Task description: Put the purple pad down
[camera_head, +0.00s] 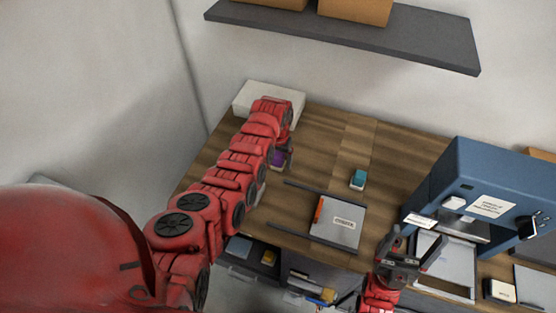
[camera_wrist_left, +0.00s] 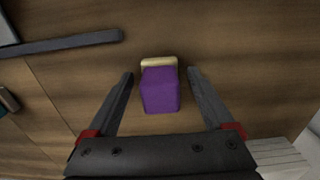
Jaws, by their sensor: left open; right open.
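The purple pad (camera_wrist_left: 159,91) is a purple block with a pale cream end, lying on the wooden table. In the left wrist view it sits between the spread fingers of my left gripper (camera_wrist_left: 160,88), with wood showing on both sides of it. In the head view the purple pad (camera_head: 277,158) is partly hidden by my left arm. My left gripper (camera_head: 281,162) is open there, low over the table's left part. My right gripper (camera_head: 412,255) is open and empty near the table's front edge, in front of the blue machine.
A teal block (camera_head: 357,178) stands mid-table. A grey labelled board (camera_head: 338,222) with a red-orange item lies between dark rails. A white box (camera_head: 245,97) is at the back left. A blue press-like machine (camera_head: 487,180) stands right, and a grey shelf (camera_head: 400,37) hangs above.

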